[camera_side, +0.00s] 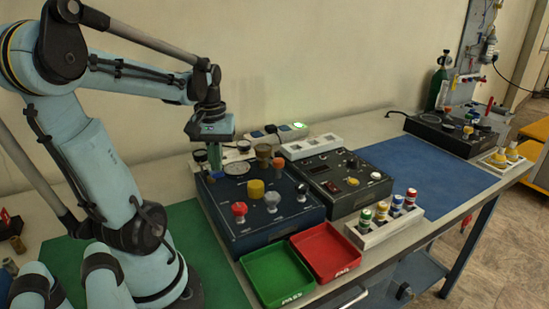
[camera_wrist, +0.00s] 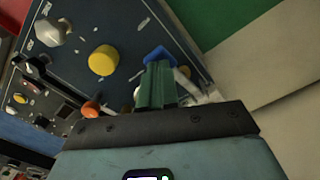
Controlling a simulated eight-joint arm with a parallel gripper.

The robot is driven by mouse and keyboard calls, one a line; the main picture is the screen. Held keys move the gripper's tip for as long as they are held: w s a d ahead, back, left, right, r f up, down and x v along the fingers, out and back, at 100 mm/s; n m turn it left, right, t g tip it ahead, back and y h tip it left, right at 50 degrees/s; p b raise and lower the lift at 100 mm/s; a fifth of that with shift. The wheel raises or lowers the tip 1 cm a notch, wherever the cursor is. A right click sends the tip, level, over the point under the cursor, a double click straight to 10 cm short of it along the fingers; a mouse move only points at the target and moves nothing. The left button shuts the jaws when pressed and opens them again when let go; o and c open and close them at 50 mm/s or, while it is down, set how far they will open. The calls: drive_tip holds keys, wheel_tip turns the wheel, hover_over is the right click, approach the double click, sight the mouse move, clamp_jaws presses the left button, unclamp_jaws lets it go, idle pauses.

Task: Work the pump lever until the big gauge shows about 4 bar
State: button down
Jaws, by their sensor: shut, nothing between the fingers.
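The dark blue trainer box (camera_side: 262,225) stands on the table. It also shows in the wrist view (camera_wrist: 125,25). A round pale gauge face (camera_side: 237,168) lies at the back of its top; its needle is too small to read. My gripper (camera_side: 214,160) points down at the back left corner of the box, left of the gauge. In the wrist view its green fingers (camera_wrist: 156,86) are shut and empty. A blue part (camera_wrist: 158,54) and a pale rod (camera_wrist: 187,74) show just beyond the fingers; contact is unclear. I cannot tell whether either is the pump lever.
The box top carries a yellow knob (camera_side: 256,187), a red knob (camera_side: 240,209), a grey knob (camera_side: 271,201) and an orange knob (camera_side: 278,163). A second dark box (camera_side: 345,205) stands at right. Green (camera_side: 275,275) and red (camera_side: 327,252) trays lie in front. The blue mat (camera_side: 425,170) is mostly clear.

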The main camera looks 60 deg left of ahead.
idle(0.3)
wheel_tip(320, 180, up, 7)
idle(0.7)
drive_tip(key=w+d+f+m+t, duration=0.3)
drive_tip(key=d+m, duration=0.3)
drive_tip(key=d, duration=0.4)
drive_tip(key=w+d+f+m+t, duration=0.3)
drive_tip(key=w+d+m, duration=0.3)
drive_tip(key=d, duration=0.4)
drive_tip(key=shift+w+d+t, duration=0.3)
drive_tip(key=shift+d+t, duration=0.05)
drive_tip(key=shift+t, duration=0.25)
